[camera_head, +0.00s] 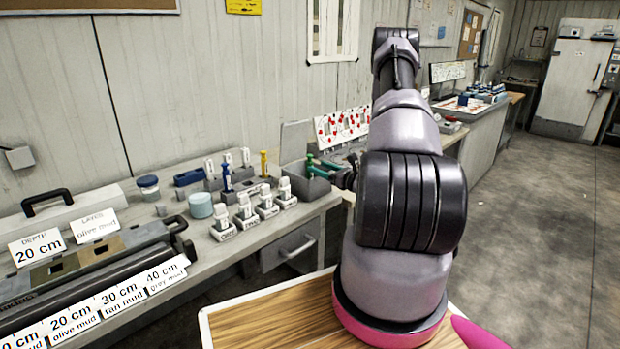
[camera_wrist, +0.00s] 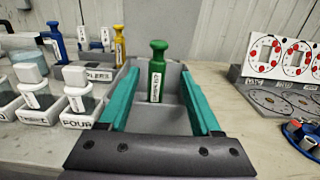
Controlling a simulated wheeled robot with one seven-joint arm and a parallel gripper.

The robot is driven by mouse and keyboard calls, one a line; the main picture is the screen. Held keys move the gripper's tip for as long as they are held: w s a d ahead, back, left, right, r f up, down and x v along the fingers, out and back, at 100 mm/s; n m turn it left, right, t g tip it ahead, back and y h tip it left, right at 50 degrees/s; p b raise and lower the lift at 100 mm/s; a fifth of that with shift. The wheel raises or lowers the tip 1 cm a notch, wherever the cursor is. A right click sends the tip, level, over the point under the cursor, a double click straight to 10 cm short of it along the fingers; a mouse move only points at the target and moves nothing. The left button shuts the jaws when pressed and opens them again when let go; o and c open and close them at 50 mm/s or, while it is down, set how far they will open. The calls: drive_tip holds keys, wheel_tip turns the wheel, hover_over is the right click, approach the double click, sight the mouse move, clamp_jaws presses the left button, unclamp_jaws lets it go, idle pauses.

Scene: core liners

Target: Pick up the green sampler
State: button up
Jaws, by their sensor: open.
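The green sampler (camera_wrist: 157,75) stands upright in the wrist view, with a round knob on top and a white label down its front. It stands at a grey open box (camera_wrist: 178,118), and its lower end is at or inside the box. My gripper (camera_wrist: 160,88) is open, with one teal finger to the left of the sampler and one to the right. I see a gap on both sides, and whether the fingertips reach level with it is hard to tell. In the head view the green sampler (camera_head: 310,160) shows small beside my gripper (camera_head: 328,166), partly covered.
A blue sampler (camera_head: 226,178) and a yellow sampler (camera_head: 263,163) stand to the left. Several labelled jars (camera_wrist: 80,97) stand close left of my gripper. A red-dotted card board (camera_wrist: 285,60) and small coloured items (camera_wrist: 303,138) lie to the right.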

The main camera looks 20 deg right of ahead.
sight(312, 165)
drive_tip(key=x, duration=0.5)
drive_tip(key=shift+w+a, duration=0.15)
drive_tip(key=shift+a, duration=0.1)
clamp_jaws()
